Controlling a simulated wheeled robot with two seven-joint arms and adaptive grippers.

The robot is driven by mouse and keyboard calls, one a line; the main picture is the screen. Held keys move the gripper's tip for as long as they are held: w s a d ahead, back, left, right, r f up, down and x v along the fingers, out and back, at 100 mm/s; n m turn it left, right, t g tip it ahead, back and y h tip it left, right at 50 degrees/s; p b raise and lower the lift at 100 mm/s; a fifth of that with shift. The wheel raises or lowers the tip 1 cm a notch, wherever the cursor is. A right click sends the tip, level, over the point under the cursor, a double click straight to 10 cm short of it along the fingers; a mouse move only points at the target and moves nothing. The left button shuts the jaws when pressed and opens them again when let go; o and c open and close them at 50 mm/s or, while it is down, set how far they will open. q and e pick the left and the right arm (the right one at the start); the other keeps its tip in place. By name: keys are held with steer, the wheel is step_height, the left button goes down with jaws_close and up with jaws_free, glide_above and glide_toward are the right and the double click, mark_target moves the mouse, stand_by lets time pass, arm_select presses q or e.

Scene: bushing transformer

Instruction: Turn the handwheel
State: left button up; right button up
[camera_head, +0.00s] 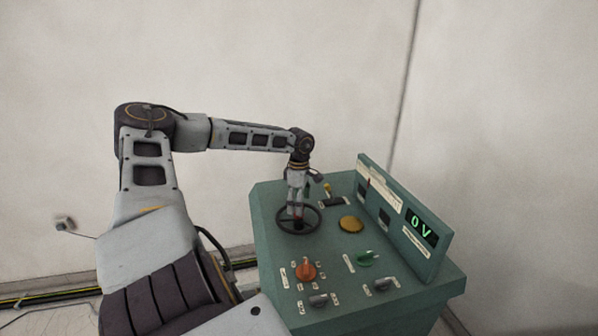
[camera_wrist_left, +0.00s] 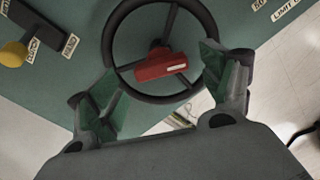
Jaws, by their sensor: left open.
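The handwheel is a black ring with spokes and a red block at its hub. In the head view the handwheel (camera_head: 283,229) lies flat on the left part of the green console's top. In the left wrist view the handwheel (camera_wrist_left: 113,30) fills the upper middle, with the red block (camera_wrist_left: 160,67) at its centre. My left gripper (camera_head: 297,213) points down over the wheel. In the wrist view its green-padded fingers (camera_wrist_left: 165,85) are spread wide, near the wheel's rim on either side, with nothing held. I cannot tell whether they touch the rim. My right gripper is not in view.
The green console (camera_head: 265,205) carries an orange knob (camera_head: 306,270), green knob (camera_head: 365,258), grey knobs, a yellow round button (camera_head: 351,224) and a yellow-tipped lever (camera_head: 328,188). Its raised back panel has a display (camera_head: 421,227) reading 0 V. A wall stands behind.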

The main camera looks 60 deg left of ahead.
arm_select(q)
step_height(320, 180, up, 10)
stand_by(0.5)
steer(key=shift+f, duration=0.15)
stand_by(0.5)
